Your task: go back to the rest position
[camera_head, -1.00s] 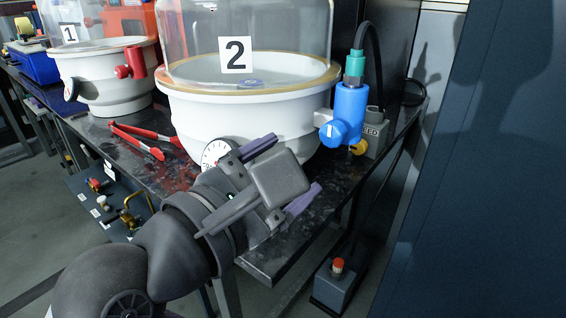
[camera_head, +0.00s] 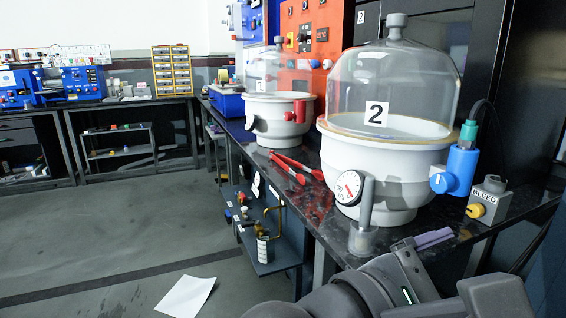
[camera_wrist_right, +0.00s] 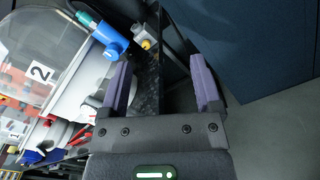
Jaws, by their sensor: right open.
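My right gripper (camera_head: 436,243) is at the bottom right of the head view, in front of the bench's near edge, with one purple finger showing clearly. In the right wrist view my right gripper (camera_wrist_right: 161,75) shows both purple fingers wide apart with nothing between them. The bench edge and dark floor lie beyond them. My left gripper is not in view.
A bell jar marked 2 (camera_head: 415,75) stands on a white base (camera_head: 375,160) on the dark bench, close to my right arm. A gauge (camera_head: 349,187), blue valve (camera_head: 458,172) and bleed box (camera_head: 488,198) are near. Red-handled tongs (camera_head: 290,166) lie left. Open floor (camera_head: 130,225) is at left.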

